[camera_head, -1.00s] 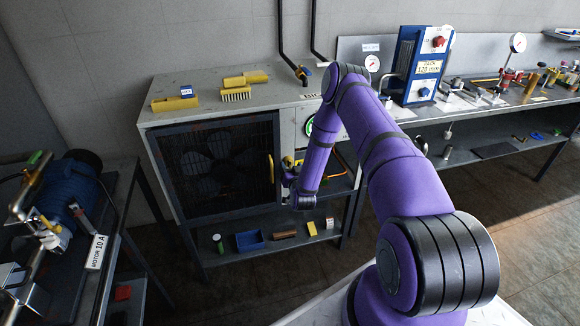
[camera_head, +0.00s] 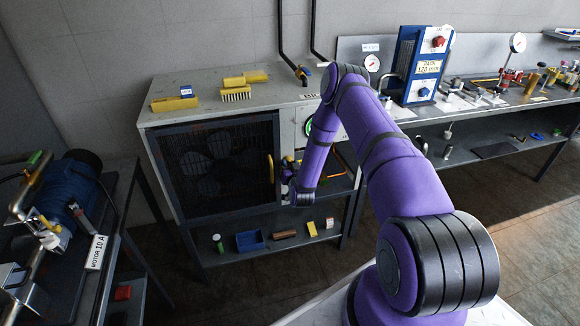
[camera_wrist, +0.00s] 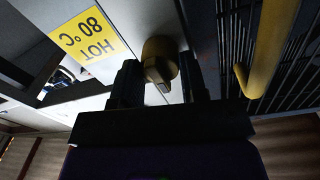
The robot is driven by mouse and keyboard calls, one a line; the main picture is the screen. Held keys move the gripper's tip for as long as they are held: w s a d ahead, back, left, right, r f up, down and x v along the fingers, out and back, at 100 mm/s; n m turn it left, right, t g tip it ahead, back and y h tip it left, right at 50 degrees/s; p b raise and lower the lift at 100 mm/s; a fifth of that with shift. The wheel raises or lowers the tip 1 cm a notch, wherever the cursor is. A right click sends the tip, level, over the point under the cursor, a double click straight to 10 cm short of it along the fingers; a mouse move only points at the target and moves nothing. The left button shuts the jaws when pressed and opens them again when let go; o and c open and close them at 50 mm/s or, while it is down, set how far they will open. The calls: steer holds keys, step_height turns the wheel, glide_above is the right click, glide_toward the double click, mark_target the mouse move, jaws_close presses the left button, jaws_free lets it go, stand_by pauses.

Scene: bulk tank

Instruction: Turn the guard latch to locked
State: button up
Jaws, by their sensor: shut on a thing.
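In the wrist view, a brass-yellow latch knob (camera_wrist: 160,64) sits on the pale cabinet face between the two dark fingers of my gripper (camera_wrist: 160,88). My gripper is shut on this knob. The dark mesh guard door (camera_wrist: 232,40) is to the right of it, with a yellow handle (camera_wrist: 268,50). In the head view, the guard door (camera_head: 215,165) looks closed on the cabinet front.
A yellow "HOT 80 °C" label (camera_wrist: 84,35) is beside the latch. Brushes (camera_head: 236,94) lie on the cabinet top (camera_head: 205,110). A blue tray (camera_head: 250,241) and small items rest on the lower shelf. A blue motor (camera_head: 75,190) stands on the left bench.

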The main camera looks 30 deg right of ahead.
steer(key=shift+f+n+t+y, duration=0.1)
steer(key=shift+n+t+y, duration=0.25)
steer(key=shift+n, duration=8.75)
steer(key=o, duration=0.9)
steer(key=shift+s, duration=0.1)
steer(key=v, duration=1)
steer(key=shift+s, duration=0.35)
